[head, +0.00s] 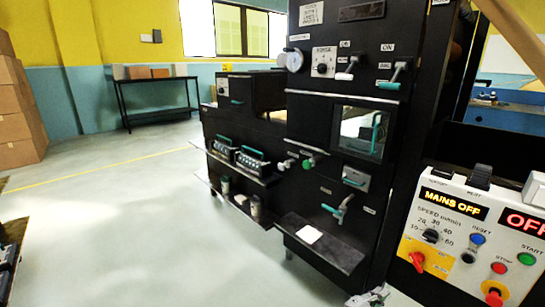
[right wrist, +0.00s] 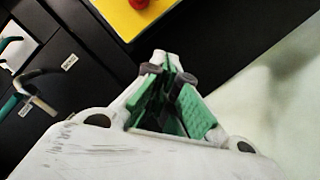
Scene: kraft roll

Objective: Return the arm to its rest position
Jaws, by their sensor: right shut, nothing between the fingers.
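My right gripper (head: 372,297) shows at the bottom edge of the head view, below the black machine (head: 330,190) and left of the control panel. Only its tip end is in the picture there. In the right wrist view its green-padded fingers (right wrist: 165,62) are together with nothing between them. They point toward the dark machine front, below a yellow panel part with a red knob (right wrist: 138,4). I see no contact with the machine. My left gripper is in neither view.
The control panel (head: 470,235) with switches and buttons stands at the right. A small shelf (head: 325,250) with a white card juts from the machine. Levers with teal grips (head: 338,208) stick out of its front. Open floor (head: 130,220) lies left; cardboard boxes (head: 18,115) stand far left.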

